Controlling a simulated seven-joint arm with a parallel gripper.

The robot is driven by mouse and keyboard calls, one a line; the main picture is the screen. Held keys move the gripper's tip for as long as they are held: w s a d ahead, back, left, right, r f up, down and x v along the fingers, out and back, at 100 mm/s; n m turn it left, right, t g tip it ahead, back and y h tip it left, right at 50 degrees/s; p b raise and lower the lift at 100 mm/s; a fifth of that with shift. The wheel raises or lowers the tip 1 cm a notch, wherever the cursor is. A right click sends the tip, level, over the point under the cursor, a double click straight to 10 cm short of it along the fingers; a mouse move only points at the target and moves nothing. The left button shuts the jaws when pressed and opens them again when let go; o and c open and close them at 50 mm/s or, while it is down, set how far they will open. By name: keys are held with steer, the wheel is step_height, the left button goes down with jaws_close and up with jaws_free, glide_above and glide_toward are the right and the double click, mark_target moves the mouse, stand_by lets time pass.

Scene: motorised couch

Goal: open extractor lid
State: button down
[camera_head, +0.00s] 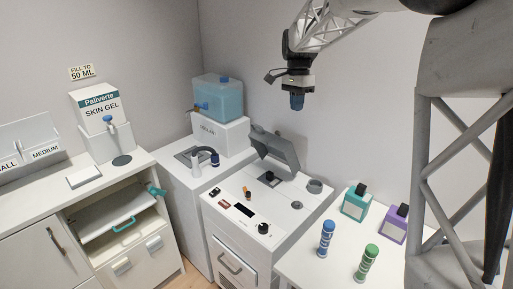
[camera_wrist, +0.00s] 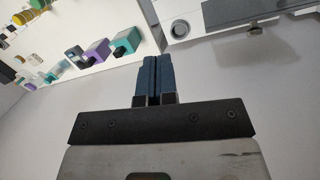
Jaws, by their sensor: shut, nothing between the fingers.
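The extractor (camera_head: 262,215) is a white cabinet-top machine in the middle of the camera_head view, with a dark screen, a black knob and small buttons. Its grey lid (camera_head: 275,149) stands raised and tilted at the back, and the dark recess (camera_head: 269,178) in front of it is exposed. My gripper (camera_head: 297,103) hangs above and a little right of the lid, clear of it. In the camera_wrist view my gripper (camera_wrist: 152,78) shows its two blue fingers together and empty. A grey panel, probably the lid (camera_wrist: 238,12), shows at the top there.
A blue water tank (camera_head: 217,98) stands on a white base behind left. A skin gel dispenser (camera_head: 100,108) is at left.

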steer(key=s+d+r+n+t, duration=0.15)
steer(key=s+n, duration=0.35)
steer(key=s, duration=1.6)
steer(key=s+a+f+n+t, duration=0.1)
steer(key=s+f+n+t, duration=0.3)
steer(key=s, duration=0.9)
steer(key=w+a+f+m+t+h, duration=0.1)
steer(key=w+a+f+m+t, duration=0.25)
steer(key=w, duration=0.85)
steer(key=w+a+f+m+t, duration=0.2)
steer(key=w+a+m+t, duration=0.25)
steer(key=w, duration=0.65)
steer(key=w+a+f+m+t+h, duration=0.1)
steer(key=w+a+f+m+t, duration=0.3)
steer(key=w, duration=0.8)
steer(key=w+a+f+m+t+h, duration=0.2)
steer(key=w+a+f+m+h, duration=0.25)
steer(key=f+m+h, duration=0.2)
steer(key=s+a+f+m+h, duration=0.1)
steer(key=a+f+m+h, duration=0.1)
steer(key=f+m+h, duration=0.1)
steer(key=s+a+f+m+h, duration=0.2)
steer(key=a+f+m+h, duration=0.1)
steer(key=f+h, duration=0.2)
step_height(320, 180, down, 3)
steer(key=shift+s+a+r+g, duration=0.15)
steer(key=shift+s+g, duration=0.15)
steer(key=shift+g, duration=0.15)
